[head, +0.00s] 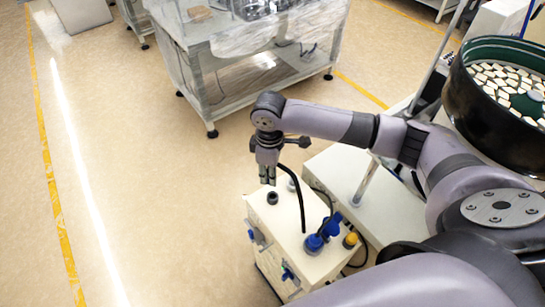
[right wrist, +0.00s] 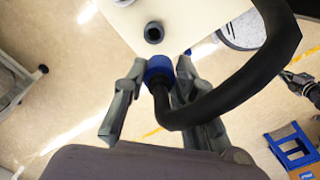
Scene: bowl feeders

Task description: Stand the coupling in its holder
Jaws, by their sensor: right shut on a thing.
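In the right wrist view my right gripper (right wrist: 155,90) is shut on a blue coupling (right wrist: 160,66) with a thick black hose (right wrist: 245,85) running from it. In the head view the right gripper (head: 267,174) hangs just above the white cabinet (head: 283,222), and its fingers hide the coupling. A dark round holder (head: 272,198) with an open hole stands on the cabinet top below the fingertips. It shows just beyond the coupling in the wrist view (right wrist: 154,32). The coupling appears apart from it. A dark jointed thing (right wrist: 300,84) at the wrist view's right edge may be my left gripper.
Blue fittings (head: 315,243) and a yellow one (head: 350,240) stand on the cabinet's front right. A black bowl feeder (head: 495,115) full of pale parts is at the right. Floor to the left is clear.

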